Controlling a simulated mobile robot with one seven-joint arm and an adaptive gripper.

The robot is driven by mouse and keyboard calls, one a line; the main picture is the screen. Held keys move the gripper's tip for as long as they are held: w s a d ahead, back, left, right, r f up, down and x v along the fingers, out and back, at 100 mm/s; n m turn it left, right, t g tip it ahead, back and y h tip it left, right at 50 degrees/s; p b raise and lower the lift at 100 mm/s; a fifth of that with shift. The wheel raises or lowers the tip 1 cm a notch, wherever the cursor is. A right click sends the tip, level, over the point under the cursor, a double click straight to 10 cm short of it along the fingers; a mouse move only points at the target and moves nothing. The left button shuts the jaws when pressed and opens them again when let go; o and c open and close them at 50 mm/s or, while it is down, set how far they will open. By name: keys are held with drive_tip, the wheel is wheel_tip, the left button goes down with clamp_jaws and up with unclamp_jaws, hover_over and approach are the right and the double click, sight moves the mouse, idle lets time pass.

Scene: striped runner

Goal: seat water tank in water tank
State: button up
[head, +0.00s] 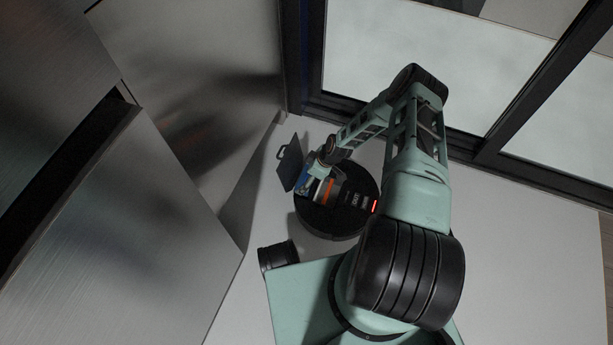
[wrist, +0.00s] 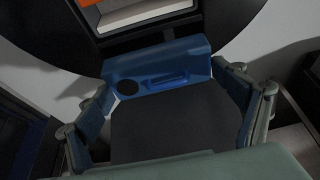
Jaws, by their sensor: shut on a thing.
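The blue water tank (wrist: 160,70), with a round dark hole and a slot on its face, lies between the two fingers of my gripper (wrist: 170,108) in the wrist view. My gripper is shut on it. In the head view, my gripper (head: 316,168) is over the left part of a round black robot vacuum (head: 345,222), and a bit of blue tank (head: 304,186) shows beside an orange and white opening (head: 325,193). In the wrist view this opening (wrist: 145,14) lies just beyond the tank, which appears apart from it. The gripper partly hides the tank in the head view.
A dark flat panel with a handle (head: 289,163) stands tilted at the vacuum's left side. A black cylinder (head: 277,256) is at lower left. Metallic cabinets (head: 190,90) close off the left, and a dark-framed glass wall (head: 440,60) the back. Pale floor (head: 520,260) is clear at right.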

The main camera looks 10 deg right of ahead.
drive_tip(key=shift+f, duration=1.6)
drive_tip(key=o, duration=1.3)
drive_tip(key=v, duration=1.2)
drive_tip(key=shift+w, duration=0.1)
drive_tip(key=shift+r, duration=0.1)
